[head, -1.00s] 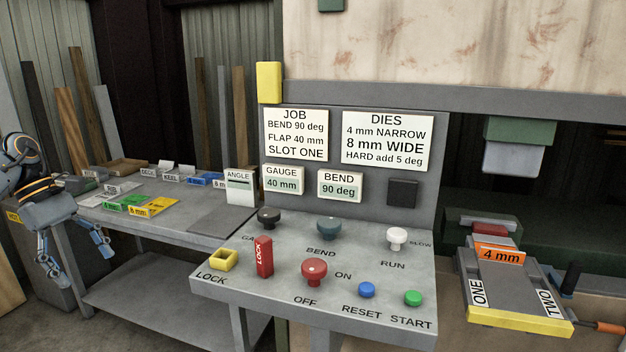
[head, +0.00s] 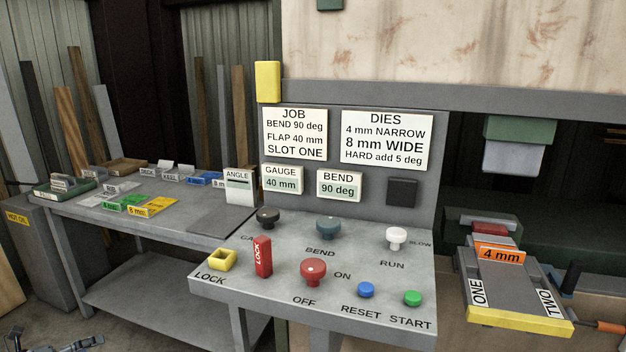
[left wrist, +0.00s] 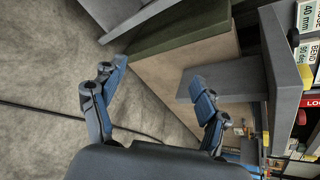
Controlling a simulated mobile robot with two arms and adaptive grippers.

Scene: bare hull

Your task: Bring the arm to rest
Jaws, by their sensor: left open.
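My left gripper (head: 75,345) shows only as a small part at the bottom left edge of the head view, low over the floor. In the left wrist view its two blue and black fingers (left wrist: 155,95) are spread apart with nothing between them. Beyond them are the floor and the side of a tan and green machine base. Most of the left arm is outside the head view. My right gripper is in neither view.
The control panel desk (head: 210,284), with knobs, buttons and a red lock block (head: 262,257), stands in the middle. A grey side table (head: 180,225) with labelled pieces is at the left. A die bed (head: 515,318) is at the right. Floor is clear below the left table.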

